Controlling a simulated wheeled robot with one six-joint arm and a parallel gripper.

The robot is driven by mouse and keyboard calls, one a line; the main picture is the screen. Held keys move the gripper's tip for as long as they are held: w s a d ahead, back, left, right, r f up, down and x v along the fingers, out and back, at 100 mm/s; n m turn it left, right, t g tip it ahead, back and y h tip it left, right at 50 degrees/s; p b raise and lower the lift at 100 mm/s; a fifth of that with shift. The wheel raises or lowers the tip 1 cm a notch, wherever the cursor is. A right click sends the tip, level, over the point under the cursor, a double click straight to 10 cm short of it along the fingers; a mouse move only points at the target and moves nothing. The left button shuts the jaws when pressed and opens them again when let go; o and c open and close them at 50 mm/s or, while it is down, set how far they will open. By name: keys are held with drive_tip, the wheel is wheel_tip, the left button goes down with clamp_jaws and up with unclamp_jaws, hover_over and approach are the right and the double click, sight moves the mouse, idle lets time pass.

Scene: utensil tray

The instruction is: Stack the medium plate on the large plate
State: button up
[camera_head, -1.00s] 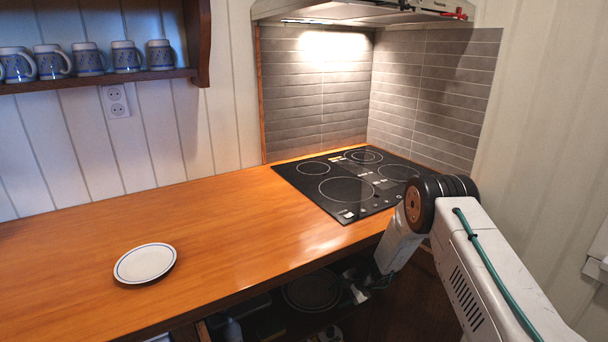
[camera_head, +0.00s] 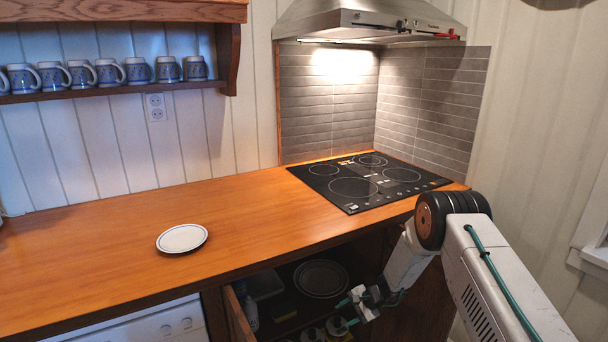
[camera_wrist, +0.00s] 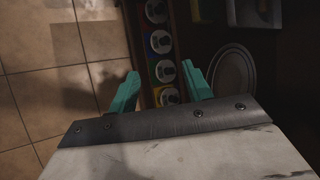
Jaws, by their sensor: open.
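One white plate (camera_head: 182,238) with a thin blue ring lies flat on the wooden counter, left of the cooktop. A second plate is not clearly seen, and I cannot tell whether this one is the medium or the large plate. My gripper (camera_head: 348,312) is open and empty, below the counter edge at the open cabinet, well away from the white plate. Its teal fingers (camera_wrist: 162,80) are spread apart in the wrist view. A dark round dish or pan (camera_head: 321,278) lies inside the cabinet beyond the gripper; it also shows right of the fingers in the wrist view (camera_wrist: 232,82).
Several jars with coloured labels (camera_wrist: 160,42) stand in a row at the cabinet front. The cabinet door (camera_head: 238,318) stands open beside a white appliance (camera_head: 140,325). A black cooktop (camera_head: 365,181) is at the back right. The wooden counter (camera_head: 90,250) is otherwise mostly clear.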

drive_tip(key=s+g, duration=0.2)
drive_tip(key=s, duration=0.2)
drive_tip(key=s+d+r+n+g+h, duration=0.1)
drive_tip(key=s+d+r+n, duration=0.1)
drive_tip(key=s+r, duration=0.7)
drive_tip(key=s+d+r+n+g+h, duration=0.1)
drive_tip(key=s+r+n+g, duration=0.3)
drive_tip(key=r, duration=0.9)
drive_tip(key=s+d+r+n+t+h, duration=0.1)
drive_tip(key=s+d+r, duration=0.1)
drive_tip(key=s+r, duration=0.8)
drive_tip(key=s+d+r+n+t+h, duration=0.1)
drive_tip(key=s+d+r+t+h, duration=0.1)
drive_tip(key=s+r, duration=0.7)
drive_tip(key=s+d+r+n+t+h, duration=0.2)
drive_tip(key=s+d+r, duration=0.3)
drive_tip(key=s+r, duration=0.4)
drive_tip(key=shift+s+t+h, duration=0.3)
drive_tip(key=shift+s+t, duration=0.3)
drive_tip(key=shift+s, duration=1.4)
